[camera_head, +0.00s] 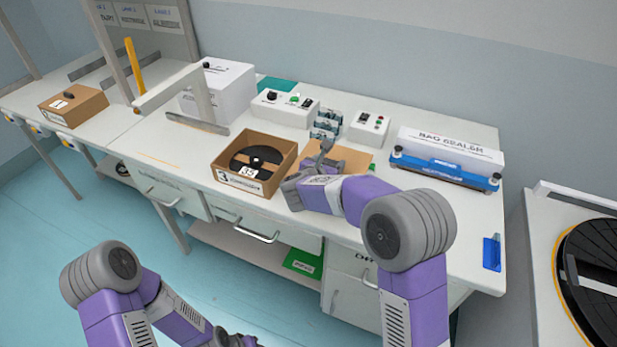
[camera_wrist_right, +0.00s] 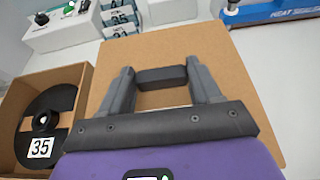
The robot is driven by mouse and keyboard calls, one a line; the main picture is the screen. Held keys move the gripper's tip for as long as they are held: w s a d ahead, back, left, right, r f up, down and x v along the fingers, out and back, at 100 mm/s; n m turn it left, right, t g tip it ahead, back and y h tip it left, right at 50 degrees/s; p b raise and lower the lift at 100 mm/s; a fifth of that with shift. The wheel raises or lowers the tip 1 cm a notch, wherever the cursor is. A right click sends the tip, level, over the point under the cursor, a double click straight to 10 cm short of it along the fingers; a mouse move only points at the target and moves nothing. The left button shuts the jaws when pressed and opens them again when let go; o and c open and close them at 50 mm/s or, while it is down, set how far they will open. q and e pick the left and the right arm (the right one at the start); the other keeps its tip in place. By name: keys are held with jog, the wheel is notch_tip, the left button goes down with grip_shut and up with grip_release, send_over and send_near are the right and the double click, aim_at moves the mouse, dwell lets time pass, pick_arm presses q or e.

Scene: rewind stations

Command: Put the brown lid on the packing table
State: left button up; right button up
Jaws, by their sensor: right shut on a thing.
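The brown lid (camera_head: 353,158) is a flat tan square at the middle of the packing table (camera_head: 390,215), partly hidden by my right arm. It fills much of the right wrist view (camera_wrist_right: 225,60). My right gripper (camera_head: 318,160) is over the lid, its fingers shut on the lid's dark handle (camera_wrist_right: 162,78). I cannot tell whether the lid rests on the tabletop or hangs just above it. My left gripper (camera_head: 236,340) is at the bottom edge, away from the table, and its jaws are not clear.
An open cardboard box (camera_head: 283,148) with a black reel marked 35 stands just left of the lid. Control boxes (camera_head: 369,127) and small numbered holders (camera_head: 326,124) are behind. A blue-and-white bag sealer (camera_head: 447,160) stands right. The tabletop's front right is mostly clear.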

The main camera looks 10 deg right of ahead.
notch_tip(320, 180, down, 9)
jog(key=shift+f+b, duration=0.1)
jog(key=shift+b, duration=1.15)
jog(key=shift+f+b, duration=0.1)
jog(key=shift+b, duration=0.2)
jog(key=o, duration=1)
jog(key=shift+o, duration=0.2)
